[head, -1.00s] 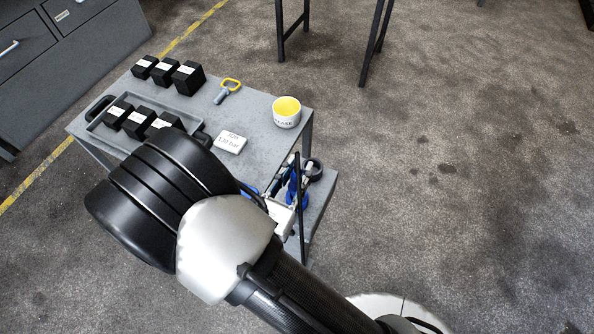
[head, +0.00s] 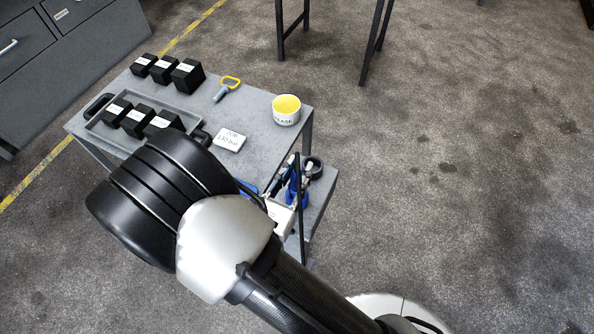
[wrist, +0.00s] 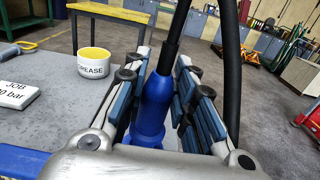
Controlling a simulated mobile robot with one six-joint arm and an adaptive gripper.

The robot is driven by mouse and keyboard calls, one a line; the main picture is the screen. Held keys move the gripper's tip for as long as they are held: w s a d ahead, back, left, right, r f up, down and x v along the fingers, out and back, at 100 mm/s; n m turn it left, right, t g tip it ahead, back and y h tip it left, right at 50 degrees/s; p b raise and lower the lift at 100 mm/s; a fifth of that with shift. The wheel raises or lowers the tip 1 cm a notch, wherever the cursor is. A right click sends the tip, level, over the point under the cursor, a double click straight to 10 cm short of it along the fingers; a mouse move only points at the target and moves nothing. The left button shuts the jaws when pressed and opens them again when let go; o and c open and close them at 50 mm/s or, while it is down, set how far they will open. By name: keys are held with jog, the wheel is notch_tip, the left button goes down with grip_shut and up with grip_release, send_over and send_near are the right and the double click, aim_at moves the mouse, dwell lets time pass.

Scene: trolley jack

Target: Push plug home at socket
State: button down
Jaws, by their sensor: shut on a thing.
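The plug is a blue, bottle-shaped body (wrist: 155,105) with a black hose rising from its top in the wrist view. My gripper (wrist: 165,75) is shut on it, with one padded finger on each side. The plug stands roughly upright in the picture. Its lower end is hidden behind the gripper body, so I cannot tell whether it touches a socket. In the head view my arm covers most of the gripper. A blue part (head: 297,192) shows beside the trolley's right end, near a thin black hose. I cannot make out the socket clearly.
The grey trolley (head: 255,125) carries a white and yellow grease pot (head: 286,110), a job card (head: 229,139), a yellow-handled pin (head: 226,90) and several black blocks. A lower shelf (head: 318,200) juts out at its right. The floor to the right is clear.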

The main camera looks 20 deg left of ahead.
aim_at(294, 186)
jog(key=shift+f+b, duration=1.25)
jog(key=shift+f, duration=0.35)
jog(key=c, duration=1.2)
grip_release()
jog(key=shift+c, duration=0.2)
jog(key=s, duration=1.2)
jog(key=shift+a, duration=0.45)
jog(key=w+d+r+m+g+h, duration=0.35)
jog(key=d+m+g+h, duration=0.2)
jog(key=d+m, duration=0.4)
jog(key=w+d+r+m+g+h, duration=0.3)
jog(key=d+r+m+g+h, duration=0.15)
jog(key=d+m+g, duration=0.45)
jog(key=s+d+r+m+t+y, duration=0.1)
jog(key=s+d+r+m+y, duration=0.4)
jog(key=d+r+m+y, duration=0.5)
jog(key=r+m+y, duration=0.1)
jog(key=m, duration=0.5)
jog(key=shift+d+r+m, duration=0.15)
jog(key=shift+d+m, duration=0.05)
jog(key=shift+m, duration=0.15)
